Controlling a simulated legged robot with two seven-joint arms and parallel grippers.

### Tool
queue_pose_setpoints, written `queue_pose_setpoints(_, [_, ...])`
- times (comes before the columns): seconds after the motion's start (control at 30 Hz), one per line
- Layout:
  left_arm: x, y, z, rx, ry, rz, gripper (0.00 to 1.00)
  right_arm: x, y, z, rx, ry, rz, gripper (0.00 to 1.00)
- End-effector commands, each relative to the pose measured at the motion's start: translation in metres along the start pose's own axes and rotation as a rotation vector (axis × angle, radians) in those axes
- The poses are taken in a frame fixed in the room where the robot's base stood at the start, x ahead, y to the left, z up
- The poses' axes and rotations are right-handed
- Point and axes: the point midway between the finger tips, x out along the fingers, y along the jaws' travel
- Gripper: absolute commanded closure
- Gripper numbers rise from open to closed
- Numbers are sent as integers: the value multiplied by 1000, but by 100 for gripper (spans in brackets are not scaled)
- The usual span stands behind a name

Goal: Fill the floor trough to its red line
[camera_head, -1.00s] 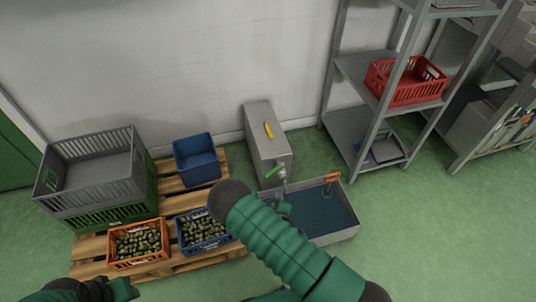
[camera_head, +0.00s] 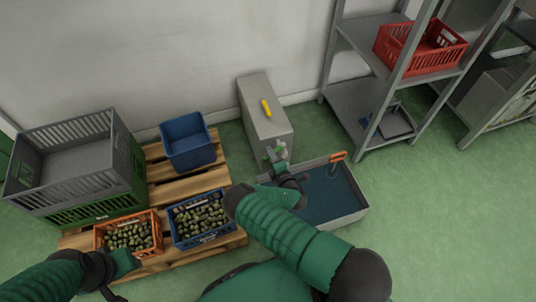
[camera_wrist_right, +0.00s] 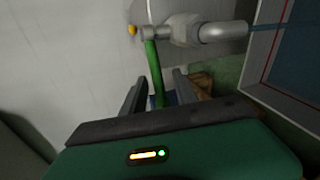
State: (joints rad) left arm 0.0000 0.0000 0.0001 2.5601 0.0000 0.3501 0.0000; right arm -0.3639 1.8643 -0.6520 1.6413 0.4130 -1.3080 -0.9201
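The grey floor trough (camera_head: 352,217) holds dark blue water. A thin red line (camera_wrist_right: 277,42) shows along its inner wall in the right wrist view. A grey box (camera_head: 266,122) stands behind it by the wall. Its tap has a green lever (camera_head: 276,153) and a metal spout (camera_wrist_right: 205,31) pointing to the trough. My right gripper (camera_head: 278,165) is at the tap. In the right wrist view its fingers (camera_wrist_right: 158,88) stand apart on either side of the green lever (camera_wrist_right: 153,65), with gaps showing. My left gripper (camera_head: 125,262) is low at the left; its fingers are unclear.
An orange piece (camera_head: 338,157) sits on the trough's far rim. A yellow item (camera_head: 266,108) is on the grey box. Shelves with a red crate (camera_head: 420,47) stand at right.

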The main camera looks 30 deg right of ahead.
Motion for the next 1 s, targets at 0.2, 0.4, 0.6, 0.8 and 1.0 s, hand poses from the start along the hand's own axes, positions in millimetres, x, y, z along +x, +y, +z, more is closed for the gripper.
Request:
queue_pose_setpoints(0.2, [19, 0, 4, 0, 0, 0, 64, 35, -2, 0, 1, 0, 0, 65])
queue_pose_setpoints(0.4, [18, 0, 4, 0, 0, 0, 64, 40, 0, 0, 0, 0, -1, 65])
queue_pose_setpoints(0.6, [18, 0, 4, 0, 0, 0, 64, 40, 0, 0, 1, 0, -1, 75])
queue_pose_setpoints(0.8, [18, 0, 4, 0, 0, 0, 64, 39, 0, 0, 1, 0, -2, 100])
queue_pose_setpoints(1.0, [18, 0, 4, 0, 0, 0, 64, 39, -1, 0, 1, 0, -3, 100])
